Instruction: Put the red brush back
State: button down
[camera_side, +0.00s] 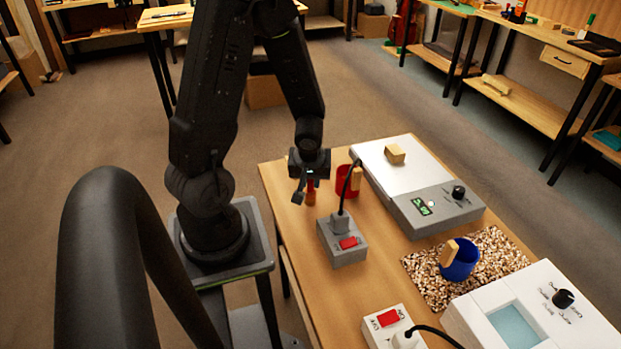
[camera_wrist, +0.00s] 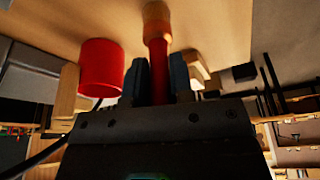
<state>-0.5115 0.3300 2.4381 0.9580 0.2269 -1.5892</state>
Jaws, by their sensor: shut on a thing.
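My gripper (camera_side: 308,182) is shut on the red brush (camera_side: 311,188), near the far left end of the table. In the wrist view the brush's red handle (camera_wrist: 158,65) is between the two dark fingers (camera_wrist: 160,82). Its tan end (camera_wrist: 156,22) points away from the gripper, and in the side view it is low, close over the tabletop; I cannot tell whether it touches. The red cup (camera_side: 346,184) with a wooden handle stands just right of the gripper. The cup also shows left of the fingers in the wrist view (camera_wrist: 100,62). The brush is beside the cup, outside it.
A grey switch box (camera_side: 342,246) with a plug and cable stands near the cup. A white-topped device (camera_side: 385,164) bears a wooden block (camera_side: 395,153). A blue cup (camera_side: 463,262) stands on a speckled mat (camera_side: 420,276). Another switch box (camera_side: 382,325) and a screen device (camera_side: 560,325) are at the front.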

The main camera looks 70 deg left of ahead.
jog(key=c, duration=1)
grip_release()
jog(key=shift+f, duration=0.15)
jog(key=v, duration=1.2)
jog(key=s+d+r+m+t+h, duration=0.2)
jog(key=d+r+m+t+h, duration=0.1)
jog(key=d+r+m, duration=1)
jog(key=d+t, duration=0.1)
jog(key=d, duration=0.1)
jog(key=shift+d+r, duration=0.25)
jog(key=shift+s, duration=0.15)
